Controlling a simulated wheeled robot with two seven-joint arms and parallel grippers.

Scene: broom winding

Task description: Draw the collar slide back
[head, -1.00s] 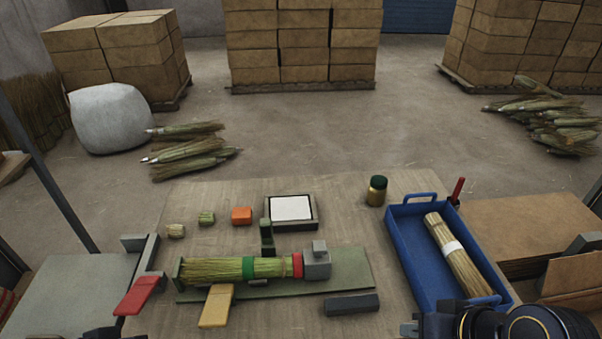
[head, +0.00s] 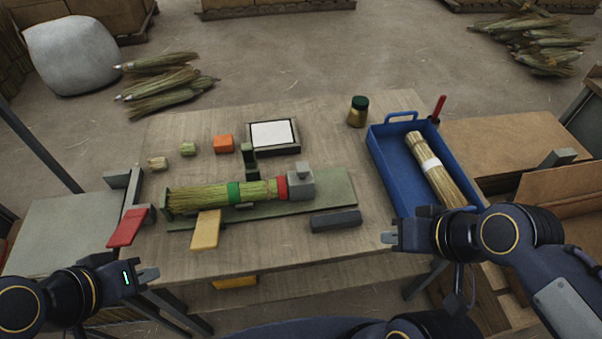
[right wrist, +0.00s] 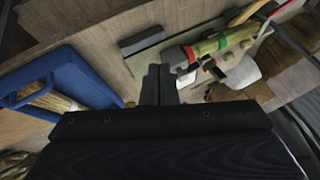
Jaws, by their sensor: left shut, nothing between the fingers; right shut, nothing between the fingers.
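The collar slide, a grey block with a knob on top (head: 301,182), sits on the green fixture plate (head: 335,195). Its left side meets a red ring (head: 282,188) around the end of a straw bundle (head: 205,198), which lies flat and has a green band (head: 234,192). My right gripper (head: 388,238) is shut and empty, to the right of and nearer than the slide, apart from it. In the right wrist view its fingers (right wrist: 158,85) partly overlap the slide. My left gripper (head: 150,274) is shut and empty, off the table's front left.
A blue tray (head: 385,165) with a banded straw bundle (head: 430,165) stands at the right. A dark grey bar (head: 336,220) lies in front of the slide. Yellow (head: 206,230) and red (head: 127,228) levers stick out at the front left. A jar (head: 358,111) stands at the back.

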